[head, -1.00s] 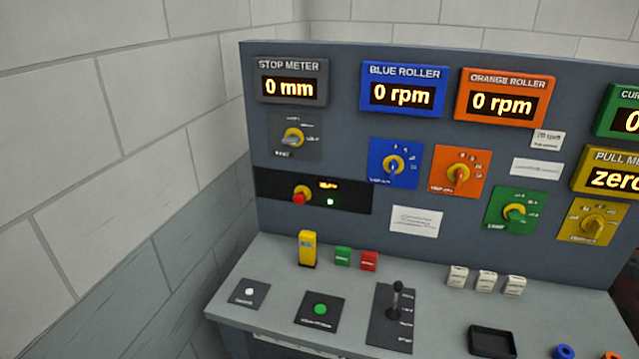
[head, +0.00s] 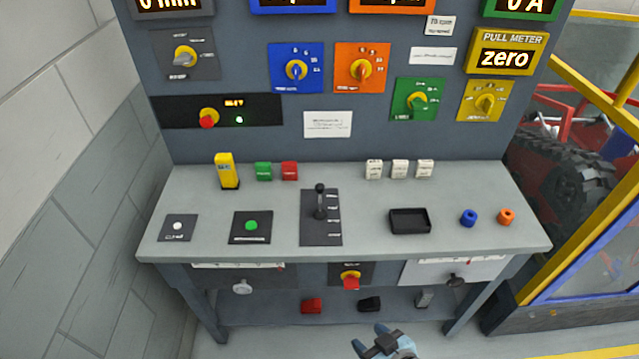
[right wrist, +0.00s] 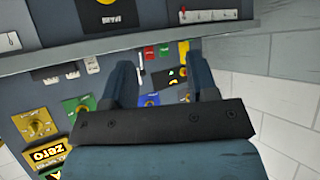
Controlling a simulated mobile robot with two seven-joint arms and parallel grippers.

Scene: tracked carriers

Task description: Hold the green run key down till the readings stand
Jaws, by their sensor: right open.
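In the head view, a round green key (head: 251,226) sits on a dark plate on the left part of the desk; nothing touches it. A small green block (head: 263,171) stands farther back beside a red one. My right gripper (head: 369,338) is low at the bottom edge, in front of the desk and to the right of the green key. In the right wrist view its two fingers (right wrist: 163,75) stand apart with nothing held between them. The pull meter (head: 506,58) reads zero and the green meter (head: 528,8) reads 0 A. My left gripper is out of view.
A black lever (head: 320,200) stands upright right of the green key. A yellow box (head: 227,171), white blocks (head: 399,169) and a black tray (head: 409,221) are on the desk (head: 290,250). A red knob (head: 350,281) projects below the front edge.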

